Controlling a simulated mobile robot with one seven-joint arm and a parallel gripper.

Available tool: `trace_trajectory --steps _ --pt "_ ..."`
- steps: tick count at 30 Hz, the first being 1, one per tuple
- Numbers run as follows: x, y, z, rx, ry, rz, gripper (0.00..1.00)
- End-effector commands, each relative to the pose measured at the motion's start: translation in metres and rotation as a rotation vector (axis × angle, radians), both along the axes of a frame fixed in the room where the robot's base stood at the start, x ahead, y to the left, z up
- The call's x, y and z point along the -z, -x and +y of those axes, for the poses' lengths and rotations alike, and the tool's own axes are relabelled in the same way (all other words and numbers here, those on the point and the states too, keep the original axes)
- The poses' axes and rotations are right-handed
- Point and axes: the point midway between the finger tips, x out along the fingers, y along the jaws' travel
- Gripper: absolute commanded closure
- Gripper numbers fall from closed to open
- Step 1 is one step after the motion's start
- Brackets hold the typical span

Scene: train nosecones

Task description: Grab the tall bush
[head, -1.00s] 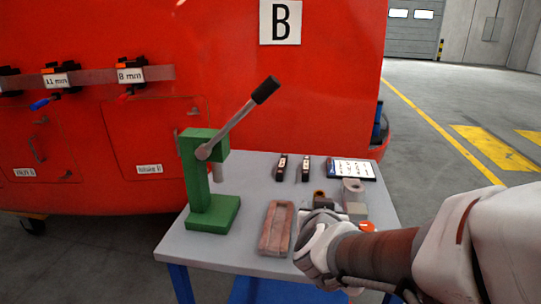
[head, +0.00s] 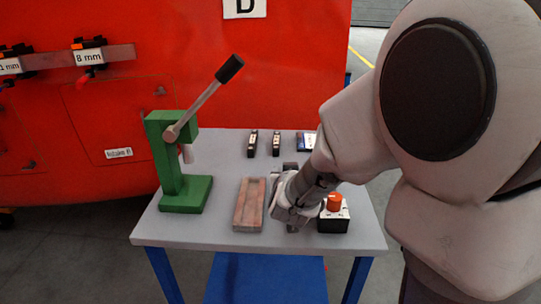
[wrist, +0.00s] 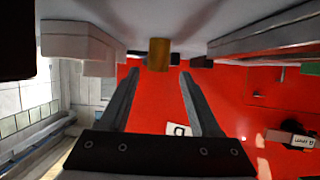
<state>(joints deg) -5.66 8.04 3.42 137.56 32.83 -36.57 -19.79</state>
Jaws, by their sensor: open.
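A short brass-coloured cylinder (wrist: 158,54), seemingly the tall bush, stands on the table in the wrist view, where the table appears upside down at the top. It lies ahead of my gripper, centred between the two fingertips (wrist: 158,73). The fingers are apart with nothing between them, and I cannot tell how far the tips are from the bush. In the head view my gripper (head: 286,196) is low over the table, just right of the wooden tray. The bush is hidden there behind my gripper and arm.
The wooden tray (head: 249,205) lies left of my gripper, with the green lever press (head: 184,190) beyond it. A control box with an orange knob (head: 334,214) is close on the right. Two small dark items (head: 264,143) stand behind.

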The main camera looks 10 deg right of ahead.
Motion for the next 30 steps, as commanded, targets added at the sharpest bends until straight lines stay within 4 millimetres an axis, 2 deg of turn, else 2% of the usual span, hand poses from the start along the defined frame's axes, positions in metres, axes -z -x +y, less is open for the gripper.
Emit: trace_trajectory --steps 3,7,16,17,27,30 --pt "0.009 -0.018 -0.004 0.002 0.001 0.000 0.36" --pt "0.014 -0.033 -0.007 0.002 0.001 0.001 0.36" --pt "0.014 -0.038 -0.007 0.001 0.001 0.001 0.36" --pt "0.014 -0.038 -0.007 0.001 0.001 0.001 0.40" --pt "0.014 -0.038 -0.007 0.001 0.001 0.001 1.00" --pt "0.014 -0.038 -0.007 0.001 0.001 0.001 1.00"
